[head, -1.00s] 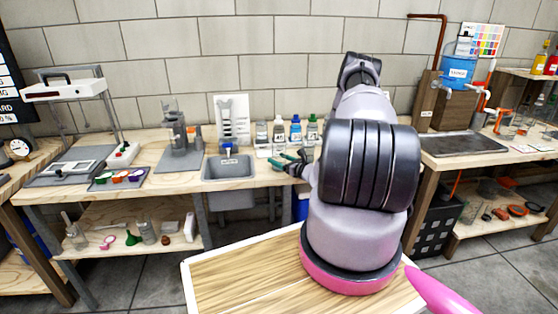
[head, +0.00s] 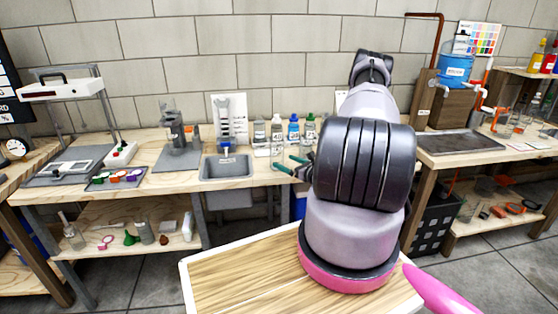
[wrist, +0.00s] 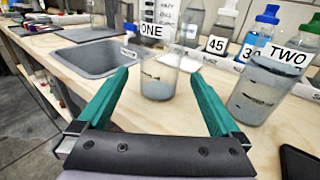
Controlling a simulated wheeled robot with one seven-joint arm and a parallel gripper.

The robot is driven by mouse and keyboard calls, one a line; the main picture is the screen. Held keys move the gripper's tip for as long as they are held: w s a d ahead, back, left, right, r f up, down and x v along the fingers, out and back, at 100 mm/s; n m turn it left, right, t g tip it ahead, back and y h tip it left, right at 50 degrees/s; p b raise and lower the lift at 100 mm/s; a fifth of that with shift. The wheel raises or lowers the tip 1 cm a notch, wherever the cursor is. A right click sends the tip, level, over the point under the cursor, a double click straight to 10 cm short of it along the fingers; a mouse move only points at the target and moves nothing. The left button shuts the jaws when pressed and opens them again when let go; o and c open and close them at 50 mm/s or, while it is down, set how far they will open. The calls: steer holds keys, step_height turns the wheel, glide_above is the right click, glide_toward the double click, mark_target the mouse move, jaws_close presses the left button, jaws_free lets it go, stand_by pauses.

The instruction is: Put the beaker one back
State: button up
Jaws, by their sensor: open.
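In the wrist view, a clear beaker labelled ONE (wrist: 158,80) stands upright on the wooden bench, ahead of and between the tips of my open gripper (wrist: 160,73). The fingers are spread to either side of it, and I see no contact. A second clear beaker labelled TWO (wrist: 258,92) stands to the right, outside the right finger. In the head view, the teal fingers of my gripper (head: 287,164) show over the bench just right of the sink. My arm hides the bench behind it there, and I cannot make out beaker one clearly.
A grey sink (head: 227,167) lies left of my gripper. A dark flat object (wrist: 298,162) lies at the right edge of the wrist view.

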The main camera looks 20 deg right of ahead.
steer(key=v, duration=0.6)
steer(key=w+a+r+n+g+y, duration=0.2)
steer(key=a+r+n+g+y, duration=0.35)
steer(key=r, duration=0.85)
steer(key=s+a+r+n+g+y, duration=0.1)
steer(key=s+a+r+n+g, duration=0.2)
steer(key=a+r+n, duration=0.35)
steer(key=s+a+r+n+g+y, duration=0.1)
steer(key=s+a+r+n+g, duration=0.3)
steer(key=a+r, duration=0.3)
steer(key=s+a+r+n+t+h, duration=0.3)
steer(key=s+r+n+h, duration=0.8)
steer(key=s+r, duration=0.8)
steer(key=shift+s+r+n, duration=0.3)
steer(key=shift+s+n, duration=0.3)
steer(key=shift+s, duration=0.15)
